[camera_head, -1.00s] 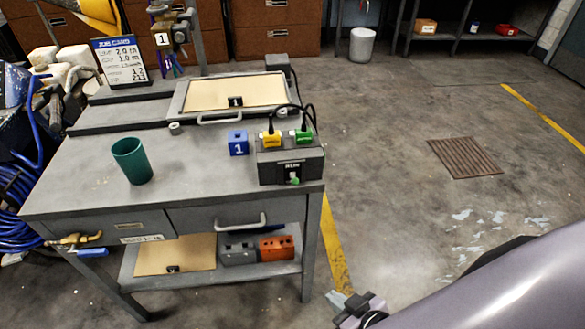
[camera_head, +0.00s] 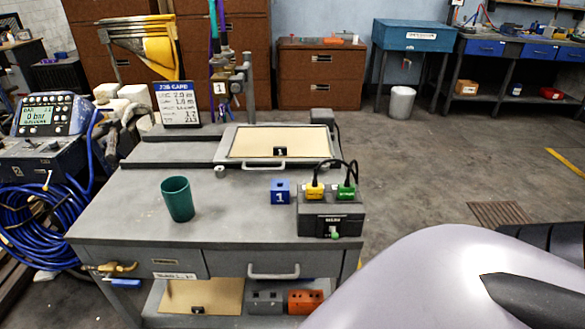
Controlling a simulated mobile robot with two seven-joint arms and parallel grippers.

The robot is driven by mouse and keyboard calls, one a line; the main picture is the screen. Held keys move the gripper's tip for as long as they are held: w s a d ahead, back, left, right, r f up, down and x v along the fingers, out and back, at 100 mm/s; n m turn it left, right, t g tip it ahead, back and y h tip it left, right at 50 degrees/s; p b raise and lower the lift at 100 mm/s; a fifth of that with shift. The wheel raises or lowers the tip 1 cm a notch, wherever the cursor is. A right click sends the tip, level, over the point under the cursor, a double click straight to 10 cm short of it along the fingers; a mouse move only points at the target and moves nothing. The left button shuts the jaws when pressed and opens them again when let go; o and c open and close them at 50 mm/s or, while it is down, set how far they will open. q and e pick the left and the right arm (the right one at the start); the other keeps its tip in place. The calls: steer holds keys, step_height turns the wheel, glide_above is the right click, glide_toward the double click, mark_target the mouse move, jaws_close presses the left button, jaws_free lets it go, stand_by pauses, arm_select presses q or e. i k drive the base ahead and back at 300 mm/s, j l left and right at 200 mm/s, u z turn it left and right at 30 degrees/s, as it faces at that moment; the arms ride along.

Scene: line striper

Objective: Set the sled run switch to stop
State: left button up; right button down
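The black control box (camera_head: 331,215) stands at the front right of the grey workbench top. A small switch with a green tip (camera_head: 334,235) sits low on its front face, under a short white label that I cannot read surely. Which setting the switch is in I cannot tell. A yellow plug (camera_head: 314,190) and a green plug (camera_head: 346,191) with black cables stand on top of the box. My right arm (camera_head: 430,285) fills the lower right, in front of the bench's right side.
A green cup (camera_head: 177,199) and a blue block marked 1 (camera_head: 281,191) stand on the bench (camera_head: 130,200). Behind them is a framed tan panel (camera_head: 270,143) with a handle. Coiled blue hose (camera_head: 40,205) lies at the left. The floor right of the bench is mostly clear.

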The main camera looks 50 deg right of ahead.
mark_target(335, 236)
steer(key=l+u, duration=0.3)
steer(key=u, duration=0.15)
steer(key=k+l+u, duration=0.15)
steer(key=u, duration=0.35)
steer(key=k+l+u, duration=0.45)
steer(key=l+u, duration=0.15)
steer(key=k+l+u, duration=0.3)
steer(key=k+l, duration=0.2)
steer(key=k, duration=0.15)
steer(key=k+l, duration=0.25)
steer(key=k, duration=0.2)
steer(key=k+l, duration=0.25)
steer(key=k, duration=0.2)
steer(key=i, duration=0.5)
steer(key=u, duration=0.05)
